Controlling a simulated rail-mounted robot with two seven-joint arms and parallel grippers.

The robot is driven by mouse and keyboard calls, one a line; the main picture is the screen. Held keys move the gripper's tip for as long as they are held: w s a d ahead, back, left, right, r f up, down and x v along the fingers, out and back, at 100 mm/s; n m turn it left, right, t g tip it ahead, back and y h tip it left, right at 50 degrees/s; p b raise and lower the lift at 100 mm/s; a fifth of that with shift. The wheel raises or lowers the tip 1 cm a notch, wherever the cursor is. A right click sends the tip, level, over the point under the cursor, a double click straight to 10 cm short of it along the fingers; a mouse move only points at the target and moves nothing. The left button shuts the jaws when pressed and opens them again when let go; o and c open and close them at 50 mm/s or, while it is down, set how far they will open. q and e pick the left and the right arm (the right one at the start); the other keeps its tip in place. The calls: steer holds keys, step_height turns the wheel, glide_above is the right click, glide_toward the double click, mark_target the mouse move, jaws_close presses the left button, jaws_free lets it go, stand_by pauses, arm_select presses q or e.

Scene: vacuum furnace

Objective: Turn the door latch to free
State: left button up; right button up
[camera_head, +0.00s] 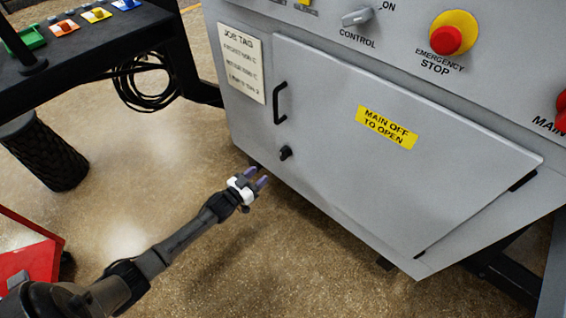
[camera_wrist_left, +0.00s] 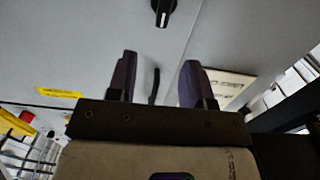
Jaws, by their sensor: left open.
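The door latch (camera_head: 286,153) is a small black knob low on the left side of the grey cabinet door (camera_head: 370,150), below the black door handle (camera_head: 279,103). In the left wrist view the latch (camera_wrist_left: 163,13) shows at the top edge, partly cut off, with a white mark on it. My left gripper (camera_head: 257,177) is open and empty, below and left of the latch and apart from it. In the left wrist view its two purple fingers (camera_wrist_left: 159,66) are spread, and the handle (camera_wrist_left: 154,86) shows between them in the background. My right gripper is not in view.
A yellow "MAIN OFF TO OPEN" label (camera_head: 387,127) is on the door. The control knob (camera_head: 357,17) and red emergency stop (camera_head: 447,40) are above. A black bench (camera_head: 95,60) stands at upper left, a red object (camera_head: 25,255) at lower left. Floor around my gripper is clear.

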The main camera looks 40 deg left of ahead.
mark_target(281, 156)
arm_select(q)
steer(key=w+b, duration=0.2)
steer(key=w, duration=0.2)
steer(key=w+b, duration=0.2)
steer(key=w, duration=0.2)
steer(key=w+f+b, duration=0.1)
steer(key=w+b, duration=0.1)
steer(key=w, duration=0.2)
steer(key=shift+w+d+b, duration=0.1)
steer(key=shift+w+b, duration=0.15)
steer(key=shift+b, duration=0.1)
steer(key=shift+w+r+b, duration=0.15)
steer(key=shift+w+b, duration=0.15)
steer(key=shift+w, duration=0.45)
jaws_close()
